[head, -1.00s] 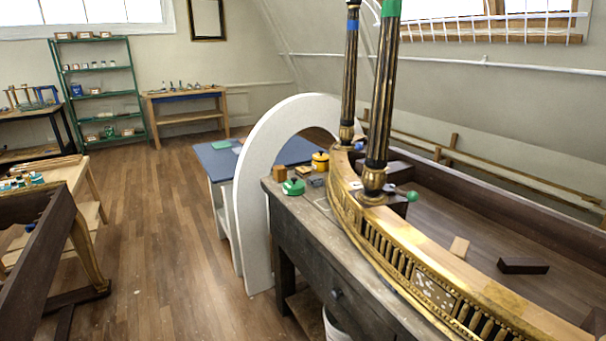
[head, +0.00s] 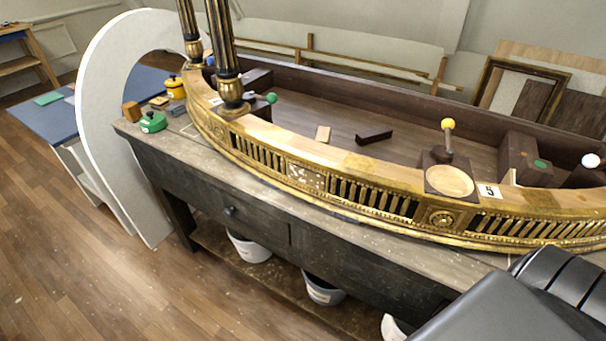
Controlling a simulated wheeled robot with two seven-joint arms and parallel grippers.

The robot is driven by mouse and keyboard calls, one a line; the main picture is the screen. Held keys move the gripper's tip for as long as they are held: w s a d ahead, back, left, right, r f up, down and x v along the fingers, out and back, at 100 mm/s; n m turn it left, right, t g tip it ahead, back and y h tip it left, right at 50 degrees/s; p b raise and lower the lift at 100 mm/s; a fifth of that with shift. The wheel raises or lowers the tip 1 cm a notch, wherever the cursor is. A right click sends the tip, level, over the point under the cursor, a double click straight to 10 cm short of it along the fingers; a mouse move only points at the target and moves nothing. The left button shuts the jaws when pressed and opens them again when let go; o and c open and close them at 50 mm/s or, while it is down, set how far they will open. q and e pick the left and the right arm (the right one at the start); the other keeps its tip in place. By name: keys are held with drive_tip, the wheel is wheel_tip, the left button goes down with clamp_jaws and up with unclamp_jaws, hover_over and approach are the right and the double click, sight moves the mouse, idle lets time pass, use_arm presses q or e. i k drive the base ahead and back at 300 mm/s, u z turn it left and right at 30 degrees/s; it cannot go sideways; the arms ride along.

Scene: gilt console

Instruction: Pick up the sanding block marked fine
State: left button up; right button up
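No marking that reads "fine" is legible from here. Small blocks lie on the left end of the dark workbench (head: 262,212): an orange-brown block (head: 131,111) and a flatter tan-and-dark piece (head: 159,101). I cannot tell whether either is a sanding block. Inside the gilt curved frame (head: 345,161) lie a small pale wooden block (head: 323,133) and a dark bar (head: 374,137). Neither of my grippers is in view. A dark, smooth shape at the lower right looks like part of my own body.
A green-lidded tin (head: 153,122) and a yellow pot (head: 176,88) stand near the small blocks. A white arch panel (head: 97,130) stands at the bench's left end. Buckets (head: 250,247) sit on the lower shelf. The wooden floor (head: 70,270) at left is clear.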

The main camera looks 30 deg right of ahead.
sight(159, 104)
drive_tip(key=u, duration=1.15)
drive_tip(key=i, duration=3)
drive_tip(key=z, duration=1.3)
